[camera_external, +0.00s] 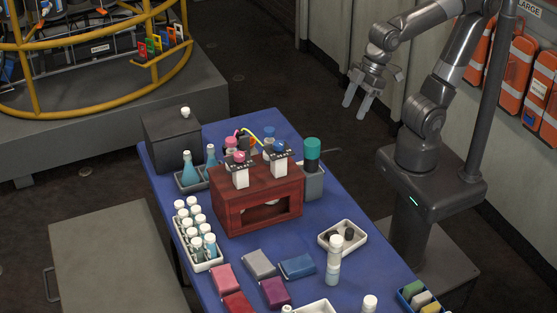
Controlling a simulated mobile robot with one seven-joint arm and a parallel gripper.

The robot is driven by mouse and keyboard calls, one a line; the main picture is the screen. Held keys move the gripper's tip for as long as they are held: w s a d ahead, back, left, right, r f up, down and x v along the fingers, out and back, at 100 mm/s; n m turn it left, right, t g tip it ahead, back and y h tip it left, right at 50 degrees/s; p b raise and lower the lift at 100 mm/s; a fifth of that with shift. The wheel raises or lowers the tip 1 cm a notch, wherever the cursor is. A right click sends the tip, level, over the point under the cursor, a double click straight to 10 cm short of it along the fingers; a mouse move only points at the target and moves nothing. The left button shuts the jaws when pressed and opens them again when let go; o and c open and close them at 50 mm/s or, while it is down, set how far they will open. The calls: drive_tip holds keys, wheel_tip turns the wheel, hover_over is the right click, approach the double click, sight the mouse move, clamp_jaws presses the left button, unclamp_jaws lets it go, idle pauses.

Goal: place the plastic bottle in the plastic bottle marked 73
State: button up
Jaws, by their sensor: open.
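My gripper (356,108) hangs open and empty above the dark floor, beyond the right edge of the blue table and apart from everything on it. A clear bottle with a white cap (334,262) stands upright on the table, in front of a small white tray. Another white cap (370,303) shows at the bottom edge, its body cut off. Several white-capped bottles stand in a white rack (216,260) at the table's left edge, some with blue liquid. The number 73 is not readable on any bottle, so I cannot tell which bottles are meant.
A reddish wooden box (282,208) with white-and-black items on top stands mid-table. A white tray (323,239) holds small dark pieces. Red, grey, blue and purple packs (275,292) lie in front. Blue flasks (188,167), a teal-capped container (312,155) and a sponge tray (404,300) stand around.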

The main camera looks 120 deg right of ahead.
drive_tip(key=shift+t, duration=0.5)
drive_tip(key=s, duration=0.1)
drive_tip(key=s+d, duration=0.1)
drive_tip(key=s, duration=0.1)
drive_tip(key=s+d, duration=0.1)
drive_tip(key=shift+s+d+f, duration=0.25)
drive_tip(key=shift+f, duration=0.05)
idle(0.6)
